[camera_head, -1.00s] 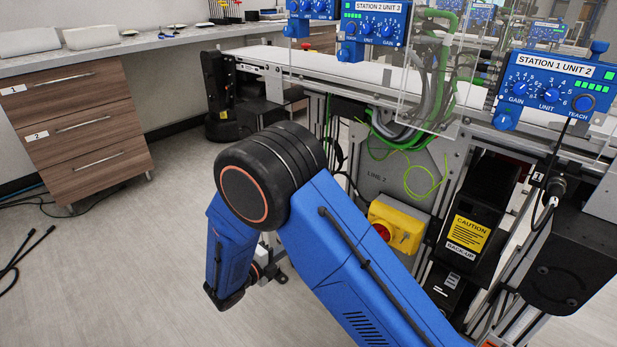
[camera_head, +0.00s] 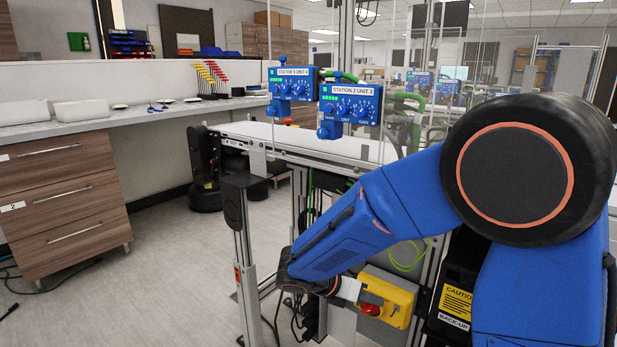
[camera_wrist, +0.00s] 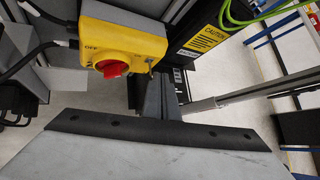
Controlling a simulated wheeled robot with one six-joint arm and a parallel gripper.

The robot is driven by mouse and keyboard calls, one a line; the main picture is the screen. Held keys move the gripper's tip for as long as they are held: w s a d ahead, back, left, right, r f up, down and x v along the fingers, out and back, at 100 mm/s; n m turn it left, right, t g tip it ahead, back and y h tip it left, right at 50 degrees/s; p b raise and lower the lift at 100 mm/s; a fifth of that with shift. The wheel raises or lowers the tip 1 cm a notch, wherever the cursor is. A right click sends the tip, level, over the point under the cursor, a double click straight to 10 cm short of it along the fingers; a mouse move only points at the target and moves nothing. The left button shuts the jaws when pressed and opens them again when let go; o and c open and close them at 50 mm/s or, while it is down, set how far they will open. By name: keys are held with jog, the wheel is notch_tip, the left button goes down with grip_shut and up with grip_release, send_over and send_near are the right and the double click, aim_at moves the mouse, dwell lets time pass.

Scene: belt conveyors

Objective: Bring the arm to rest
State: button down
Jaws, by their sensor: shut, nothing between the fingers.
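My gripper (camera_wrist: 163,103) shows in the wrist view as two dark fingers close together, shut and empty. Below them is a broad grey surface with a black edge, probably part of my gripper. In the head view my blue arm (camera_head: 400,200) is bent, with its large black joint at the right and its forearm reaching down to the left. Its end is low, in front of or close to the yellow switch box (camera_head: 392,300) with a red knob. The gap between them cannot be judged. The box (camera_wrist: 125,38) also shows at the top of the wrist view.
Blue control units (camera_head: 352,104) stand above the conveyor (camera_head: 310,141). A metal post (camera_head: 243,250) rises just left of my arm's end. A caution label (camera_head: 456,302) marks a black unit. A drawer cabinet (camera_head: 70,205) stands left, with open floor (camera_head: 180,270) between.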

jog(key=s+d+r+m+y, duration=0.3)
jog(key=s+d+m, duration=0.1)
jog(key=s+m, duration=0.4)
jog(key=s+d+r+m+t+y, duration=0.1)
jog(key=s+d+r+m+y, duration=0.2)
jog(key=s+m, duration=0.5)
jog(key=s+d+r+m+y, duration=0.3)
jog(key=s+m, duration=0.5)
jog(key=m, duration=0.3)
jog(key=shift+s+d+r+m+y, duration=0.3)
jog(key=shift+d+y, duration=0.3)
jog(key=shift+d, duration=0.5)
